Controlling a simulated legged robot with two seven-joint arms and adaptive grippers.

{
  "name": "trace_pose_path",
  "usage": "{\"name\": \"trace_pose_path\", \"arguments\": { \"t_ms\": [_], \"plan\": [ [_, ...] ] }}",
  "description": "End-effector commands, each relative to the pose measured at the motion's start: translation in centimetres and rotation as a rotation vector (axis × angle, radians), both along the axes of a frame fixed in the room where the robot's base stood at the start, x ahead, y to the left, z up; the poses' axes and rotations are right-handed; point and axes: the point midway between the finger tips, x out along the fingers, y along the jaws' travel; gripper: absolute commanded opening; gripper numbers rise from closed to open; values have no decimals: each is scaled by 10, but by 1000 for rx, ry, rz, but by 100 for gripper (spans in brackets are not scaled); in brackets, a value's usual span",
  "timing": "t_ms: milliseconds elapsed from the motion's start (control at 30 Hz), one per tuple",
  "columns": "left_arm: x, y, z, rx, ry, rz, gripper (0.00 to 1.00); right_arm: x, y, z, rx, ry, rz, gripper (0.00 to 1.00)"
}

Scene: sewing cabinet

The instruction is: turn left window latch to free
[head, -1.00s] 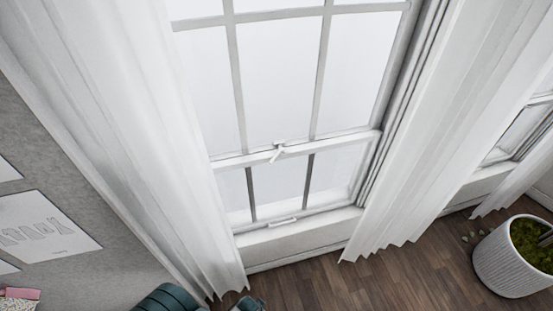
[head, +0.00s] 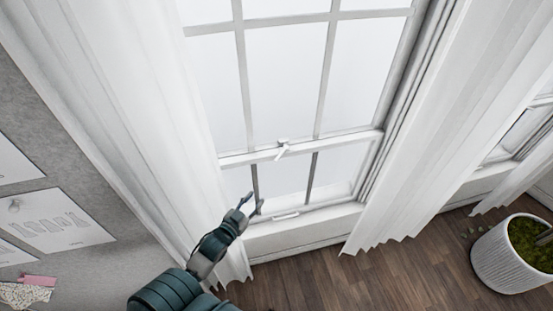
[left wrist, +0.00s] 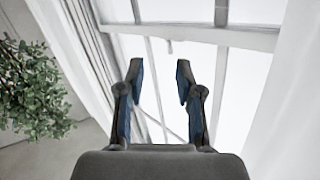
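The white window latch (head: 283,147) sits on the middle rail of the left window (head: 300,150). Its small lever points down and to the left. My left gripper (head: 252,205) is in front of the lower pane, below and left of the latch and apart from it. In the left wrist view the two fingers of my left gripper (left wrist: 158,72) are spread with nothing between them. A small part, apparently the latch (left wrist: 169,46), hangs from the rail beyond the fingertips there. My right gripper is in neither view.
White curtains hang left (head: 120,130) and right (head: 440,130) of the window. A white sash handle (head: 286,215) is on the bottom rail. A potted plant (head: 500,262) stands on the wooden floor at right. Green leaves (left wrist: 35,90) show at left in the left wrist view.

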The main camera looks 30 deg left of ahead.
Motion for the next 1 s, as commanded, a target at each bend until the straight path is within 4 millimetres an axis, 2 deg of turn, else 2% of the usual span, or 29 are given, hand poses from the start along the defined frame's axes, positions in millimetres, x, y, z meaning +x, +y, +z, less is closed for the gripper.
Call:
{"name": "trace_pose_path", "arguments": {
  "t_ms": [33, 133, 267, 367, 800, 1000],
  "plan": [
    [2, 7, 11, 7, -52, 1, 35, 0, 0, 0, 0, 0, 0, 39],
    [5, 15, 25, 11, -121, 0, 35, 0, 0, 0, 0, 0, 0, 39],
    [14, 16, 30, 13, -143, -1, 35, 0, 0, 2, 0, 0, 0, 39],
    [30, 16, 31, 14, -143, 0, 35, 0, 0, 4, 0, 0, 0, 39],
    [133, 16, 30, 13, -140, 0, 35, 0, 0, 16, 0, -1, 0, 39],
    [165, 16, 29, 13, -137, 0, 35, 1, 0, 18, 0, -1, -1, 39]
  ]
}}
